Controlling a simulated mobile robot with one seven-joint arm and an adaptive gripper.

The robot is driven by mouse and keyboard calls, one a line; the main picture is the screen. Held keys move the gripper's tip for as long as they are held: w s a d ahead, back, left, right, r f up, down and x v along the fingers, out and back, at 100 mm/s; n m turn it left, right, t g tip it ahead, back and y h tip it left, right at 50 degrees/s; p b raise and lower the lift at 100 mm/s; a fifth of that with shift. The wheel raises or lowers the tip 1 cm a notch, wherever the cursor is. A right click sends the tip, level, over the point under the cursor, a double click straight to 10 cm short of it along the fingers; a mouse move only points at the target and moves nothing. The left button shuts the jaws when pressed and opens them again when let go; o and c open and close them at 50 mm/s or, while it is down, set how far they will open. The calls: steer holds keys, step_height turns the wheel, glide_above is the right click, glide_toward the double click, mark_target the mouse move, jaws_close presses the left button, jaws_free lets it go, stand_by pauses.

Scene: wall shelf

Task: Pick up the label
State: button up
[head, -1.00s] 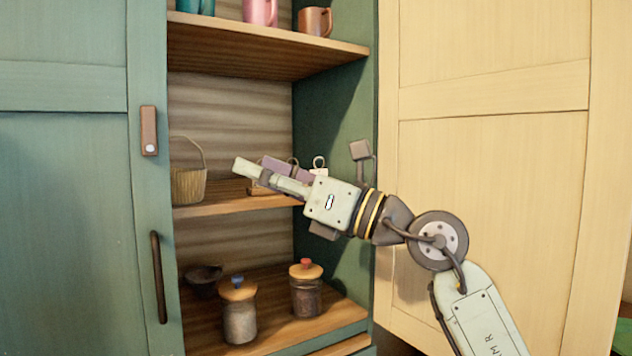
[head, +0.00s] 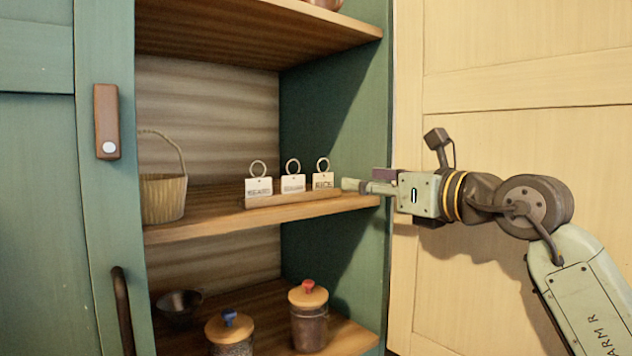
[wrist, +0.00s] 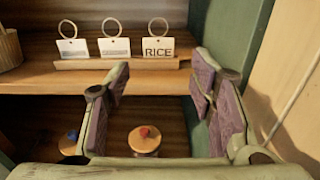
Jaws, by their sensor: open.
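Three white labels with ring handles stand upright in a wooden holder (head: 294,199) on the middle shelf. The right label (head: 323,181) reads RICE, also clear in the wrist view (wrist: 158,47). The text on the left label (head: 259,187) and middle label (head: 293,184) is too small to read surely. My gripper (head: 352,185) is just right of the RICE label in the head view. In the wrist view its purple-padded fingers (wrist: 162,78) are wide apart and empty, below and in front of the holder, with the RICE label roughly ahead of the gap.
A woven basket (head: 163,198) stands left on the middle shelf (head: 215,219). Below are a jar with a red knob (head: 309,320), a jar with a blue knob (head: 229,333) and a dark bowl (head: 179,305). The green cabinet side and a yellow door (head: 500,160) bound the right.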

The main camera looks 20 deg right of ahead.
mark_target(324, 174)
steer(key=p+x, duration=0.1)
steer(key=x, duration=0.2)
steer(key=p+x, duration=0.1)
steer(key=x, duration=0.2)
steer(key=p+x, duration=0.1)
steer(key=x, duration=0.2)
steer(key=shift+w+a+r+p, duration=0.2)
steer(key=shift+r+p, duration=0.15)
steer(key=shift+w+f, duration=0.1)
steer(key=shift+c, duration=0.2)
steer(key=c, duration=0.4)
